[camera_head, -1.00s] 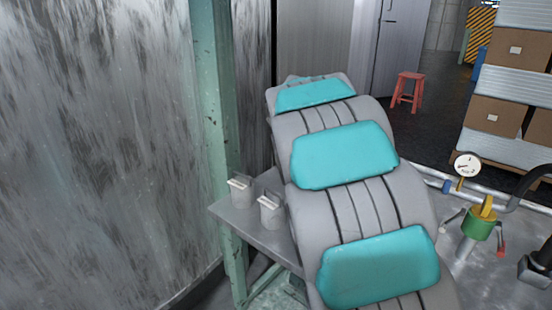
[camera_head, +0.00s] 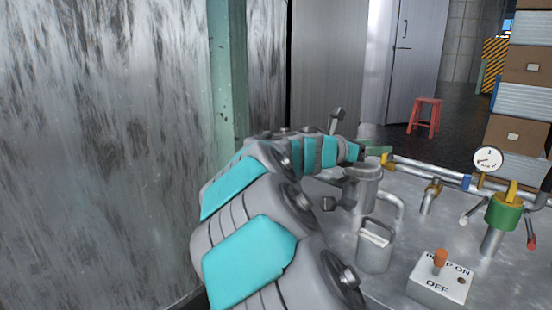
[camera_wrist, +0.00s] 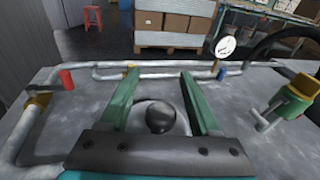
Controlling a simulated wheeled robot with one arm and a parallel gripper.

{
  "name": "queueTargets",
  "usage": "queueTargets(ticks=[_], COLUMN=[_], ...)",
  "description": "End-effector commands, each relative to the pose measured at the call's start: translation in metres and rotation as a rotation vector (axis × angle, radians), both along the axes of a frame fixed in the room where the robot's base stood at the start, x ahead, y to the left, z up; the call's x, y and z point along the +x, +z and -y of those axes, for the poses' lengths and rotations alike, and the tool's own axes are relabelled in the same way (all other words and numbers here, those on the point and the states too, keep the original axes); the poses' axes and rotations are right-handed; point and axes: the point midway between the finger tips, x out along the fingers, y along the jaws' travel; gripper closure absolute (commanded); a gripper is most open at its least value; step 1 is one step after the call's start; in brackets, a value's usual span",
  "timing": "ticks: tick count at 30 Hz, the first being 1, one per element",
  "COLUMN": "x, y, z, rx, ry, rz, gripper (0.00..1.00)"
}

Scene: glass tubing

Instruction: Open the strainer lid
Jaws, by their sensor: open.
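The strainer (camera_head: 367,195) is a grey metal cylinder on the metal table, just below my gripper in the head view. Its round grey lid (camera_head: 364,171) is on top, partly hidden by my arm. My gripper (camera_head: 382,152) is over the lid, its green fingers pointing right. In the wrist view my gripper (camera_wrist: 159,76) is open, with one green finger on each side of a dark round knob (camera_wrist: 160,117) on the round grey top. The knob sits between the fingers, nearer their base. I cannot tell whether the fingers touch it.
A metal cup-like container (camera_head: 374,248) stands in front of the strainer. A pump switch box (camera_head: 437,290) is at the front right. Pipes (camera_head: 425,170) with a pressure gauge (camera_head: 488,160) and a green valve (camera_head: 502,211) run along the table's right. A wall is at left.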

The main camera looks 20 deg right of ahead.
Motion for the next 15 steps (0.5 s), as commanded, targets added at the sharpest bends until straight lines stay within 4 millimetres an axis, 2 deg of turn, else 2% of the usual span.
queueTargets(ticks=[1,13,15], x=[0.000,-0.003,-0.006], y=[-0.008,-0.011,-0.002], z=[-0.001,-0.008,-0.022], rx=[-0.016,-0.116,-0.113], ry=[0.000,0.001,0.005], rz=[0.010,0.072,0.069], gripper=[0.36,0.36,0.36])
